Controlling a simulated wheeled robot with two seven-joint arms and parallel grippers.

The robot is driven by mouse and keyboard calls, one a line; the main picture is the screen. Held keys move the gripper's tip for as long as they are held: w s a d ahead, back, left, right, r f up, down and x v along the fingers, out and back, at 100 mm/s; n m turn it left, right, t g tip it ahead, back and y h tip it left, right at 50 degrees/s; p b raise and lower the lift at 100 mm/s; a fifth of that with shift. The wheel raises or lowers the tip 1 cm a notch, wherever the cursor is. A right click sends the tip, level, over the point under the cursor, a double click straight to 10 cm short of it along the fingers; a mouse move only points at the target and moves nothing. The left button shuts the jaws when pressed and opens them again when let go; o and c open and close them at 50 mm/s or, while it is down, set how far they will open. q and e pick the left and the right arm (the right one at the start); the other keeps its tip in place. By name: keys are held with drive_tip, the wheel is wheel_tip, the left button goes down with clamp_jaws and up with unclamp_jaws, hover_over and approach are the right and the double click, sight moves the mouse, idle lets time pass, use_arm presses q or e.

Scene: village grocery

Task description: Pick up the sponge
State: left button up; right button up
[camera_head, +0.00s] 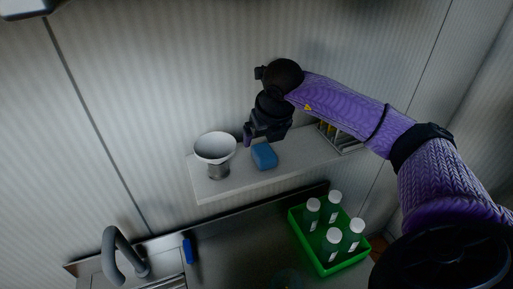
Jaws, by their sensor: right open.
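The sponge (264,156) is a small blue block lying on the white wall shelf (225,188), to the right of a white bowl-shaped piece on a metal base. My right gripper (264,138) is just above and behind the sponge, pointing down, with its jaws open and nothing seen between them. Whether a finger touches the sponge cannot be told. My left gripper is not in view.
The white bowl-shaped piece (215,149) stands left of the sponge. A rack (342,138) is at the shelf's right end. Below, a green crate (325,271) holds several white-capped bottles. A grey faucet (112,255) and a blue-handled item (187,251) are at lower left.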

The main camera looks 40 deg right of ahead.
sight(262, 148)
drive_tip(key=x, duration=0.2)
drive_tip(key=p+x, duration=0.1)
drive_tip(key=x, duration=0.1)
drive_tip(key=p+x, duration=0.1)
drive_tip(key=x, duration=0.2)
drive_tip(key=shift+d+f, duration=0.1)
drive_tip(key=shift+d, duration=0.25)
drive_tip(key=c, duration=1.2)
wheel_tip(262, 148, up, 10)
drive_tip(key=shift+r+b, duration=0.1)
drive_tip(key=shift+b, duration=0.85)
drive_tip(key=shift+c, duration=0.2)
